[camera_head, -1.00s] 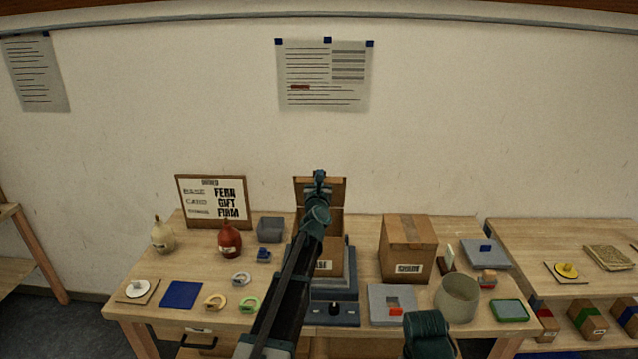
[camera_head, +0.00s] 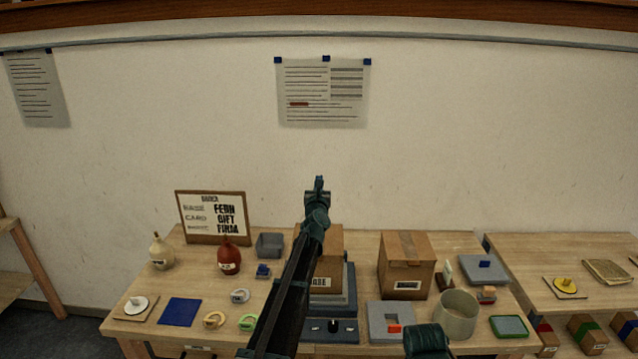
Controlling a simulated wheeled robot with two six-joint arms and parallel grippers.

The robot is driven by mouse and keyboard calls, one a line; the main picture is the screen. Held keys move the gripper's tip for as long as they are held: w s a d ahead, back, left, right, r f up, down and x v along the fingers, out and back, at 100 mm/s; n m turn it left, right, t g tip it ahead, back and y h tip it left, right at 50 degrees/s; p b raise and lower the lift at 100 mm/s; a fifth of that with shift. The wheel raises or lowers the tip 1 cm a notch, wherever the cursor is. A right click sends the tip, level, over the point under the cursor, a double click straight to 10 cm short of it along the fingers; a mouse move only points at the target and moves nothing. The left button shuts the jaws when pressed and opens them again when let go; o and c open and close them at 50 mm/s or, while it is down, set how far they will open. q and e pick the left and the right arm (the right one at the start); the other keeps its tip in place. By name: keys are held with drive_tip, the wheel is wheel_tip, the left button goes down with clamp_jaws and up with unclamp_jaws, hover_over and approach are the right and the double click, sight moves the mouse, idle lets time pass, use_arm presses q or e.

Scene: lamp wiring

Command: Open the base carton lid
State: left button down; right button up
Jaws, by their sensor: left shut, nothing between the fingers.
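The base carton (camera_head: 330,268) is a brown box with a BASE label low on its front. It stands on a dark grey stand in the middle of the table, partly hidden behind my left arm. No lid panel stands up above it in this view. I cannot tell whether the lid lies shut or is folded down behind. My left gripper (camera_head: 319,184) is shut and empty, above the carton's far edge in the picture, with no visible contact. My right gripper is not in view; only a dark green part of my right arm shows at the bottom.
A taped shade carton (camera_head: 406,265) stands right of the base carton, with a round beige container (camera_head: 457,315) in front of it. A red bottle (camera_head: 229,257), a grey bin (camera_head: 270,245) and a sign board (camera_head: 211,217) stand to the left. A grey tray (camera_head: 390,322) lies in front.

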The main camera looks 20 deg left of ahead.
use_arm(q)
drive_tip(key=shift+f, duration=0.1)
idle(0.7)
drive_tip(key=s+d+f+b, duration=0.2)
drive_tip(key=s+f+b, duration=0.4)
drive_tip(key=s, duration=0.3)
drive_tip(key=shift+s+d, duration=0.2)
drive_tip(key=shift+d, duration=0.15)
drive_tip(key=c, duration=1.4)
unclamp_jaws()
drive_tip(key=shift+f, duration=0.15)
drive_tip(key=o, duration=0.4)
drive_tip(key=shift+s+a+f+m+b, duration=0.2)
drive_tip(key=shift+s+f+m+b, duration=0.2)
drive_tip(key=shift+f+b, duration=0.15)
drive_tip(key=shift+s+a+f+m+b, duration=0.2)
drive_tip(key=shift+s+f+m+b, duration=0.15)
drive_tip(key=shift+f+b, duration=0.15)
drive_tip(key=s+f+m+h+b, duration=0.7)
drive_tip(key=s+f+m+b, duration=0.6)
drive_tip(key=s+m, duration=0.65)
drive_tip(key=w+d+m+p, duration=0.1)
drive_tip(key=w, duration=1.4)
drive_tip(key=shift+w+f, duration=0.2)
drive_tip(key=shift+w, duration=0.15)
